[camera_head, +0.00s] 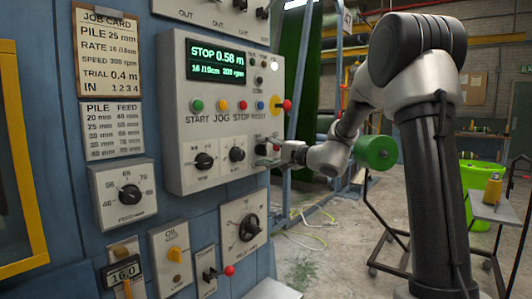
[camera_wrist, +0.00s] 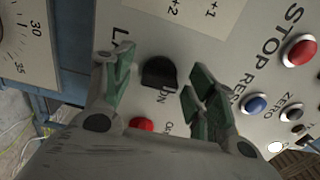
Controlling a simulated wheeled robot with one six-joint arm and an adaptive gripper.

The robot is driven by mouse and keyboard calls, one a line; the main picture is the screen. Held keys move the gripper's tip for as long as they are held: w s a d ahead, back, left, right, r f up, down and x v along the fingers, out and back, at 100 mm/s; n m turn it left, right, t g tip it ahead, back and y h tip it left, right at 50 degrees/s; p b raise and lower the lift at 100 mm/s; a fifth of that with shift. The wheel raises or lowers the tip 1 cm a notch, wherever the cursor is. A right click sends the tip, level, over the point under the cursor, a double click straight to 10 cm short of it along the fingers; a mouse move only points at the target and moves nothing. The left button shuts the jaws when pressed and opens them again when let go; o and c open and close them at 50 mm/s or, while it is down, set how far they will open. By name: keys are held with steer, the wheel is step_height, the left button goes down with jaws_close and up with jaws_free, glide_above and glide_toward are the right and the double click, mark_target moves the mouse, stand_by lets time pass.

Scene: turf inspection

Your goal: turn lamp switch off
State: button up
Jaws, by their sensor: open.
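The lamp switch (camera_wrist: 158,73) is a black knob on the light grey control panel. The word "ON" shows beside it, and a label starting with "L" is partly cut off by a finger. My gripper (camera_wrist: 164,82) is open, with one green-padded finger on each side of the knob and visible gaps between them. In the head view my gripper (camera_head: 270,150) is at the lower right of the control panel (camera_head: 178,120) and hides most of the switch there. Whether the fingertips touch the panel cannot be told.
A red stop button (camera_wrist: 299,51) and a blue reset button (camera_wrist: 255,103) are close to the right finger. Two black dials (camera_head: 204,161) are left of my gripper.

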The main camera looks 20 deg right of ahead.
steer(key=v, duration=1.2)
steer(key=s+f+n+g+h, duration=0.1)
steer(key=s+f+g+h, duration=0.1)
steer(key=s+f+g, duration=0.6)
steer(key=s+f+n+g+h, duration=0.1)
steer(key=s+f+g, duration=0.1)
steer(key=s+f, duration=0.7)
steer(key=s+d+r+n+h, duration=0.2)
steer(key=s+r+n+h, duration=0.1)
steer(key=s, duration=0.5)
steer(key=s+d+r+n+h, duration=0.2)
steer(key=s+r+n+h, duration=0.1)
steer(key=s, duration=0.4)
steer(key=n+h, duration=0.1)
steer(key=n, duration=0.1)
steer(key=shift+s+d+r+n+h, duration=0.3)
steer(key=shift+s+d+r, duration=0.05)
steer(key=shift+s, duration=0.05)
